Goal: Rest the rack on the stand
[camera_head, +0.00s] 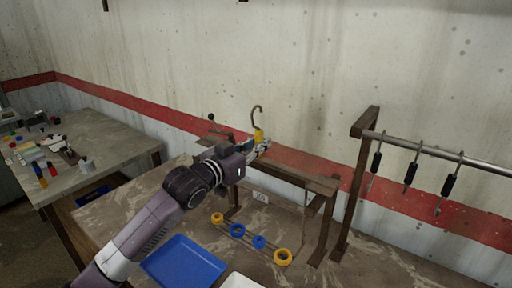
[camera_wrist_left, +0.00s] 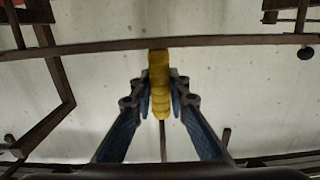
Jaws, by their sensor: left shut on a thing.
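My left gripper (camera_head: 260,148) is shut on a yellow handle (camera_head: 259,136), with a curved metal hook (camera_head: 257,112) rising above it. In the left wrist view the yellow handle (camera_wrist_left: 160,85) sits between the two blue-sided fingers (camera_wrist_left: 160,100). A dark bar (camera_wrist_left: 230,41) crosses at the handle's far end; I cannot tell if they touch. A low brown wooden frame (camera_head: 310,180) stands on the worktop behind the gripper, partly hidden by it. I cannot tell for sure which piece is the rack or the stand. My right gripper is not in view.
A metal rail (camera_head: 440,153) on a wooden post (camera_head: 352,200) carries black-handled hooks (camera_head: 411,170). Yellow and blue rings (camera_head: 259,242) lie in a row on the worktop (camera_head: 120,215). A blue tray (camera_head: 183,262) lies in front, beside a white one (camera_head: 241,282). A cluttered table (camera_head: 110,140) stands left.

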